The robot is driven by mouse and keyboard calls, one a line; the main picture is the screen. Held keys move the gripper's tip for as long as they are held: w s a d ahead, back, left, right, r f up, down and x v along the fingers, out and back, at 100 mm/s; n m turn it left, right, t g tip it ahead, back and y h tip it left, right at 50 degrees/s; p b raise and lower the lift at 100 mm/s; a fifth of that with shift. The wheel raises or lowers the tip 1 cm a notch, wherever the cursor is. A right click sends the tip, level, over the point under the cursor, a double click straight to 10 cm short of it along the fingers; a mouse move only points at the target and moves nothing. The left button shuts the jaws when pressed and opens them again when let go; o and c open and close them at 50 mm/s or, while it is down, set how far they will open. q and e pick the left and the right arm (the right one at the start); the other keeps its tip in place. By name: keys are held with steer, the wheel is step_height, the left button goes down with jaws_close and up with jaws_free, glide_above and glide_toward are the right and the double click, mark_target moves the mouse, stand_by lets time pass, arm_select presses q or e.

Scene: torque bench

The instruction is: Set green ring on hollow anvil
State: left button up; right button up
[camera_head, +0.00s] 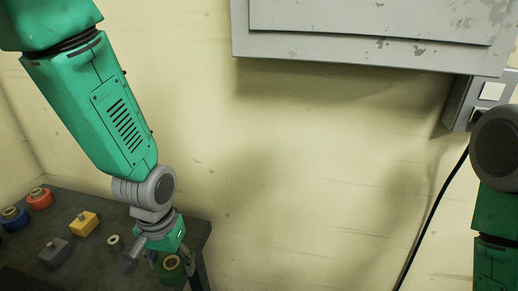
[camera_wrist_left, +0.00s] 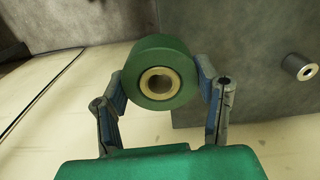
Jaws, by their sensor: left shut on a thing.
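My left gripper (camera_head: 174,266) is shut on the green ring (camera_wrist_left: 178,97), a thick green disc with a pale collar around its centre hole. The blue-grey fingers (camera_wrist_left: 162,82) press its two sides in the left wrist view. In the head view the green ring (camera_head: 172,263) is partly hidden by the gripper, near the bench's right edge. A small hollow grey cylinder (camera_head: 114,243), which looks like the hollow anvil, stands on the bench left of the gripper. It also shows at the right of the left wrist view (camera_wrist_left: 301,67). My right gripper is out of view.
The dark bench (camera_head: 88,211) also bears a blue ring piece (camera_head: 14,220), a red one (camera_head: 39,199), a yellow block (camera_head: 83,224) and a grey block (camera_head: 55,251). A grey wall cabinet (camera_head: 370,50) hangs above. A black cable (camera_head: 433,215) runs down at right.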

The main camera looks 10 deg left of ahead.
arm_select(q)
steer(key=shift+w+r, duration=0.1)
steer(key=shift+w, duration=0.05)
steer(key=w+a+r+n+p, duration=0.1)
steer(key=w+a+r+p, duration=0.4)
steer(key=w+a+p, duration=0.55)
steer(key=f, duration=0.2)
steer(key=w+d+f+b, duration=0.1)
steer(key=f, duration=0.1)
steer(key=d+f, duration=0.1)
steer(key=f, duration=0.1)
steer(key=shift+w+d+f+b, duration=0.1)
steer(key=shift+w+f+b, duration=0.1)
steer(key=shift+w+b, duration=0.15)
steer(key=shift+f, duration=1.9)
